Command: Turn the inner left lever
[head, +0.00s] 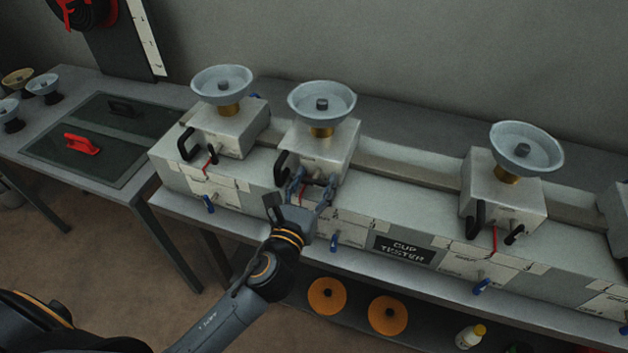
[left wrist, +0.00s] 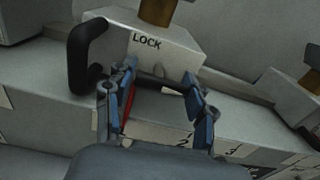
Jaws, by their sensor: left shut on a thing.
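The second box unit from the left (head: 327,146) carries a grey dish on a brass neck, and in the left wrist view its front (left wrist: 160,42) is marked LOCK. A small dark lever (left wrist: 158,82) sticks out of that front, with a thin red strip (left wrist: 129,103) below it. My left gripper (head: 312,187) is at this front. Its two fingers are shut on the lever, one at each side, and largely hide it in the head view. A black loop handle (left wrist: 84,52) stands just left of the fingers. My right gripper is not in view.
Similar units stand left (head: 228,128) and right (head: 503,188) on the long grey bench, with blue taps along its front. A side table with a red handle (head: 82,145) is at left. Orange discs (head: 327,295) lie on the shelf below.

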